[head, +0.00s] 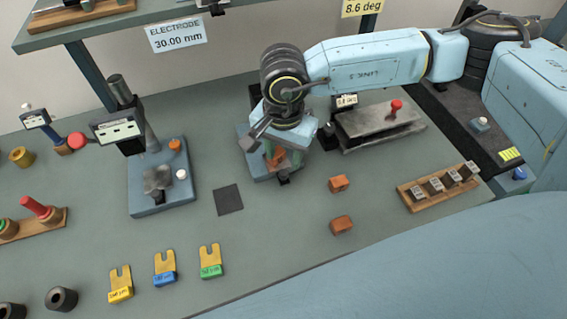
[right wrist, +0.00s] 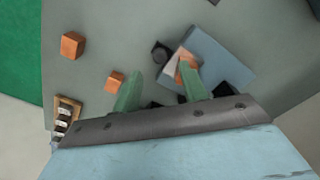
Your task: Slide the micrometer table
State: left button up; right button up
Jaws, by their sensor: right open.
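The likely micrometer table, a blue base (head: 243,133) with a dark knob (head: 326,136) at its side, stands mid-bench, partly hidden under my right gripper (head: 264,140). An orange block (head: 276,158) is on it. In the right wrist view the blue base (right wrist: 222,62) shows with a pale plate, the orange block (right wrist: 187,68) and the dark knob (right wrist: 160,54). My right gripper (right wrist: 160,86) is open, with two green fingers apart. The right finger's tip overlaps the orange block; I cannot tell whether they touch. My left gripper is not in view.
A blue stand (head: 160,208) with a gauge is left of it. A grey slab (head: 378,122) with a red knob is behind right. Two loose orange blocks (head: 339,183) and a wooden rack (head: 411,203) lie to the right. Yellow forked tags (head: 120,280) lie in front. An overhead shelf (head: 150,20) is at the back.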

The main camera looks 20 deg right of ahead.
aim_at(284, 172)
notch_tip(284, 172, up, 8)
jog(key=shift+r, duration=0.1)
